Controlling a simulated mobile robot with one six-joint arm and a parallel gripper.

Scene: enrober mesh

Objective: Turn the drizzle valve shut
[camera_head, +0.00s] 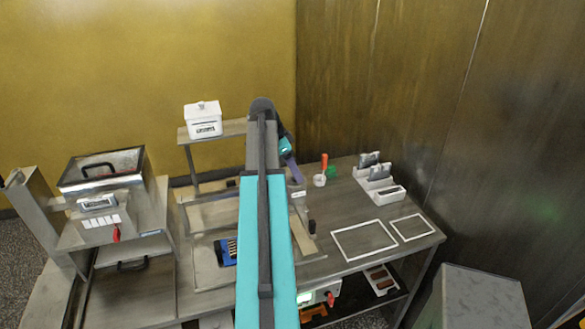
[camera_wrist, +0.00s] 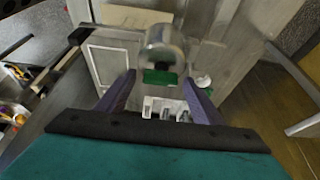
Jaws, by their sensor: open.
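In the wrist view a green block (camera_wrist: 160,77) sits on the near side of a shiny metal cylinder (camera_wrist: 165,42). It looks like the valve's handle, but I cannot be sure. My gripper (camera_wrist: 160,88) is open, its two purple fingers on either side of the green block, with nothing held between them. Whether the fingers touch the block I cannot tell. In the head view my gripper (camera_head: 294,172) shows as a purple finger beyond my arm, over the bench. The cylinder is hidden there behind my arm.
The bench (camera_head: 345,205) carries a white cup (camera_head: 319,180), a small green thing (camera_head: 331,171), a white holder (camera_head: 378,180) with grey pieces and two white frames (camera_head: 363,240). A white box (camera_head: 203,120) sits on a shelf.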

